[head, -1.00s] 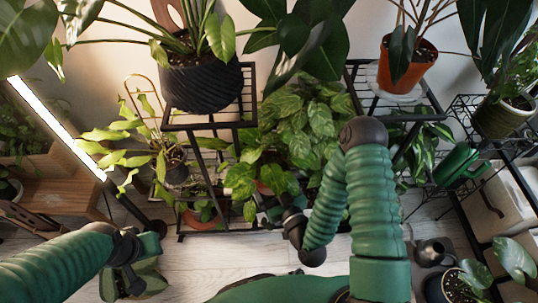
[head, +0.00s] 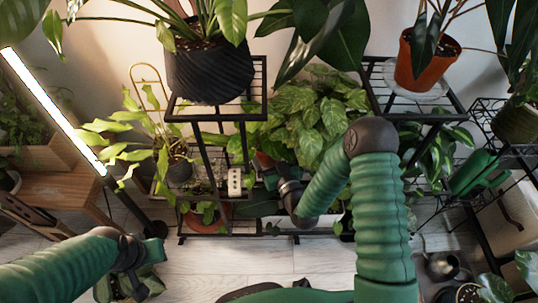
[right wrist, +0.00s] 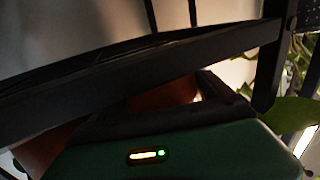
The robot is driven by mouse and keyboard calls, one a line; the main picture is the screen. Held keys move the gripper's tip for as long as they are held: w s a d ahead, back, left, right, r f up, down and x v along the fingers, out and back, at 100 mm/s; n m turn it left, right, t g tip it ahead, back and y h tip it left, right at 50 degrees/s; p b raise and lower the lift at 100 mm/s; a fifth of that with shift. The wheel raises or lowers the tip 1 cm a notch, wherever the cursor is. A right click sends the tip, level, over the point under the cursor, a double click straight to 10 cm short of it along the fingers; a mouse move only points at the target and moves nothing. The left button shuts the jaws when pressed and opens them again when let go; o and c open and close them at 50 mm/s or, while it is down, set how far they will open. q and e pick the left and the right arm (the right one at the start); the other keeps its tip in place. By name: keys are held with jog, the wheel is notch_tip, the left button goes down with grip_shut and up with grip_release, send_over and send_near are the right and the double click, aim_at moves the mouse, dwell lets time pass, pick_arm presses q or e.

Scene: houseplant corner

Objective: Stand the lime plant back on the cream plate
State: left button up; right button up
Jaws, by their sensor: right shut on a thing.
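The lime plant (head: 312,112), with pale, patterned leaves, is on the middle rack in the head view. A sliver of its terracotta pot (head: 264,160) shows; the pot also shows in the right wrist view (right wrist: 166,97). My right gripper (head: 270,178) is shut on this pot at its near side. The plant looks roughly upright; its pot's base is hidden. I cannot make out the cream plate. My left gripper (head: 150,253) is low at the left, far from the plant; its jaw opening is unclear.
A black pot (head: 207,72) stands on the upper stand left of the plant. An orange pot (head: 428,62) on a white saucer (head: 400,88) stands at right. A dark shelf bar (right wrist: 140,65) crosses close in the right wrist view.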

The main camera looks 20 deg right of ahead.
jog(key=shift+f, duration=0.25)
jog(key=o, duration=1.8)
jog(key=shift+c, duration=0.2)
jog(key=shift+p, duration=0.3)
